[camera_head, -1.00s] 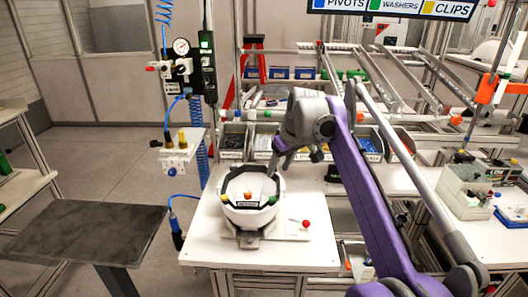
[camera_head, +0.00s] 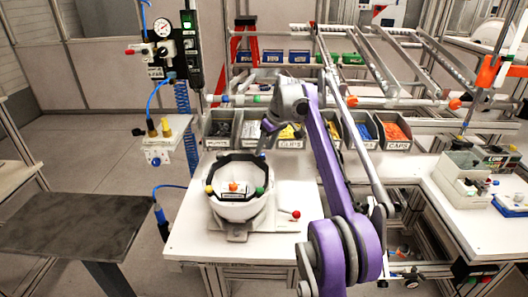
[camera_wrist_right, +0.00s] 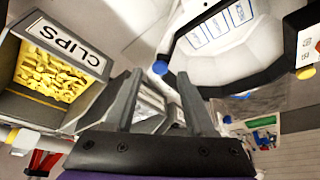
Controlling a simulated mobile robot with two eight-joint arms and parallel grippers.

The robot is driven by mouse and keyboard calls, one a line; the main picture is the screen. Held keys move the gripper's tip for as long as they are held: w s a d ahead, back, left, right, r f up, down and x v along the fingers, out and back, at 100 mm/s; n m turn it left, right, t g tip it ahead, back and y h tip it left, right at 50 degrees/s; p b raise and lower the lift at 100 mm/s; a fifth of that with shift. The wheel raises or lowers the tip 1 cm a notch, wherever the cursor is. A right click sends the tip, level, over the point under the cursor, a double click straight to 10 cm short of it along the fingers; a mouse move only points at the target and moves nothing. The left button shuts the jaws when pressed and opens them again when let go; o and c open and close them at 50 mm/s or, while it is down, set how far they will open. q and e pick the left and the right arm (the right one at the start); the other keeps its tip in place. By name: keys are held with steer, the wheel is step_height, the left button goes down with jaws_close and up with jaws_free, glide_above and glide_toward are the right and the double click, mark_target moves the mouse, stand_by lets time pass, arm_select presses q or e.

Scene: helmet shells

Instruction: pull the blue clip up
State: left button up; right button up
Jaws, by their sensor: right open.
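The white helmet shell (camera_head: 238,211) sits open side up in a grey holder on the white table, with a black many-sided ring around its rim. The blue clip (camera_wrist_right: 160,68) shows in the right wrist view as a small blue knob at a corner of that ring. In the head view my right gripper (camera_head: 262,150) is by the shell's back right rim. My left gripper is out of view.
A yellow knob (camera_head: 209,189) and a green knob (camera_head: 259,190) are also on the ring. Part bins, including the yellow clips bin (camera_wrist_right: 85,58), stand behind the shell. A red-knobbed lever (camera_head: 295,214) is right of it. A dark side table (camera_head: 70,220) stands left.

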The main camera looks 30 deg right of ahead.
steer(key=shift+x, duration=0.9)
steer(key=shift+w, duration=0.1)
steer(key=shift+c, duration=0.3)
jaws_close()
stand_by(0.5)
